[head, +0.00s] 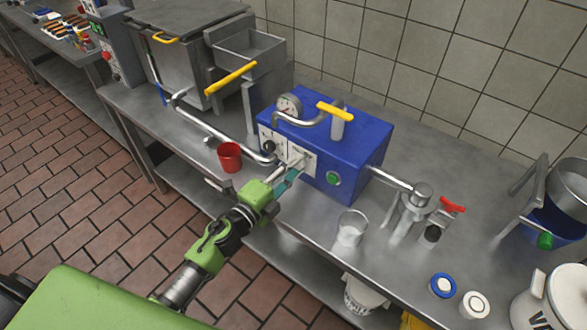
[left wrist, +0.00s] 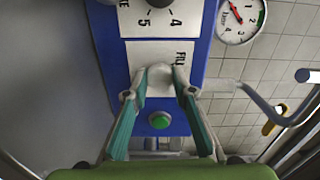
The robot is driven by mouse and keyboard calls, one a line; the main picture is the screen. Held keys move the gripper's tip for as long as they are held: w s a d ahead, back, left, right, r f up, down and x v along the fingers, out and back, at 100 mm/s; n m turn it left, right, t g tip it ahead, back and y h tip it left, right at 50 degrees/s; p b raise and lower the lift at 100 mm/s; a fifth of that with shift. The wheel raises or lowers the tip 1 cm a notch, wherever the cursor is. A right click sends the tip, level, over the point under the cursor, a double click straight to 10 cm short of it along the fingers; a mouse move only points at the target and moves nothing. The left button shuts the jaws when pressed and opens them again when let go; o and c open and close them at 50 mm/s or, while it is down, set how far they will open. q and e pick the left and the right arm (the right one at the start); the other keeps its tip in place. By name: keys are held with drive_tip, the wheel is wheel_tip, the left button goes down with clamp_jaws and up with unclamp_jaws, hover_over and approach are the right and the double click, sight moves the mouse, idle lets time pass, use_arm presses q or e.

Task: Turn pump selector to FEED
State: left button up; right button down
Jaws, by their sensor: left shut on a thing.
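The blue pump box (head: 352,140) stands on the steel counter with white label plates on its front. The pale pump selector knob (left wrist: 159,75) sits on a white plate (left wrist: 143,52) in the left wrist view. Lettering that looks like part of "FILL" shows beside it; I cannot read FEED. My left gripper (head: 296,168) is at the front of the box, its green fingers shut on the selector knob from both sides. In the head view the fingers mostly hide the knob. My right gripper is not in view.
A green button (head: 333,179) and a black knob (head: 268,147) are near the selector. A red cup (head: 230,157) stands left, a clear beaker (head: 352,228) right. A yellow-handled valve (head: 336,111) and pipes rise above. A gauge (left wrist: 240,18) shows in the left wrist view.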

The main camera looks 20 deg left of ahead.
use_arm(q)
drive_tip(key=shift+m, duration=0.6)
drive_tip(key=o, duration=1.1)
drive_tip(key=v, duration=1.2)
